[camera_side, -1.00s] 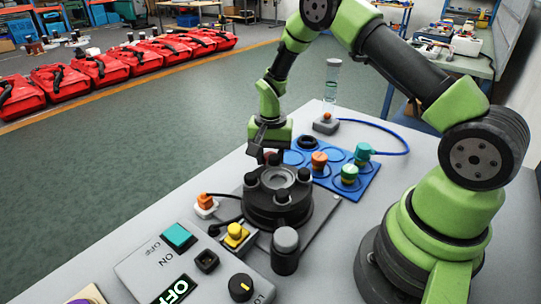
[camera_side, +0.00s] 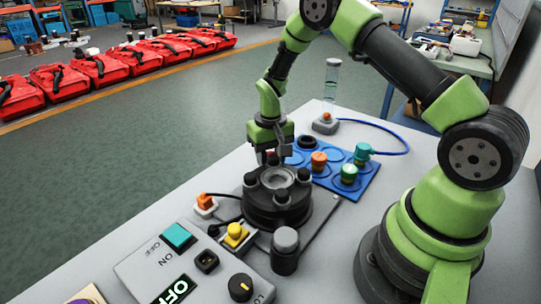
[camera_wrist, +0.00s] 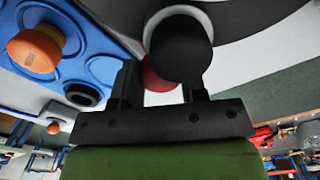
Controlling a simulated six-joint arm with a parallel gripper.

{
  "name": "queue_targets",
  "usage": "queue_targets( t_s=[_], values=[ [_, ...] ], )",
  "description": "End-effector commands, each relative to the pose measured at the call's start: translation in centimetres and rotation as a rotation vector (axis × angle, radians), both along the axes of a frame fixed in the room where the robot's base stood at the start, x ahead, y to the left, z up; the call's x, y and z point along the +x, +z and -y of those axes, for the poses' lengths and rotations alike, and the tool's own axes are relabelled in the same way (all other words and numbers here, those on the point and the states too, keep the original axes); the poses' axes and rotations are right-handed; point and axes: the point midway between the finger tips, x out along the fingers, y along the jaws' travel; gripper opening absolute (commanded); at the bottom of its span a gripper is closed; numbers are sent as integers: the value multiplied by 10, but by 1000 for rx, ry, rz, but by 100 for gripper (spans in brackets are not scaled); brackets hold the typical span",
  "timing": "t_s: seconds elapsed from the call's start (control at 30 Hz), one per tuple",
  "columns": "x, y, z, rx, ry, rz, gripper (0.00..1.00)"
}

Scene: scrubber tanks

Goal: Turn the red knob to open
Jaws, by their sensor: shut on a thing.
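The red knob (camera_wrist: 154,79) shows in the wrist view between my gripper's two dark fingers, partly covered by a round black knob (camera_wrist: 180,48) on the round device. My gripper (camera_wrist: 160,84) is shut on the red knob. In the side view my gripper (camera_side: 272,157) points down at the far edge of the black round device (camera_side: 276,210), among its black posts. The red knob cannot be made out in the side view; the gripper and posts hide it. How far the knob is turned cannot be told.
A blue tray (camera_side: 334,187) with orange, green and teal knobs stands close on the right of my gripper. A control box (camera_side: 190,262) and a yellow button (camera_side: 235,235) are in front. A clear tube (camera_side: 332,85) stands behind.

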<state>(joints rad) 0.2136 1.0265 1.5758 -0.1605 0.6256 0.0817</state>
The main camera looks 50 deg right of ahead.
Motion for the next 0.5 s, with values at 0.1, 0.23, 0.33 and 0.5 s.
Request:
queue_targets(
  t_s=[0.1, 0.23, 0.33, 0.5],
  values=[
    [0, 1, 0, -1, 96, 2, 15],
    [0, 1, 1, -1, 189, 2, 15],
    [0, 1, 1, -1, 248, 2, 15],
    [0, 1, 1, -1, 319, 2, 15]
  ],
)
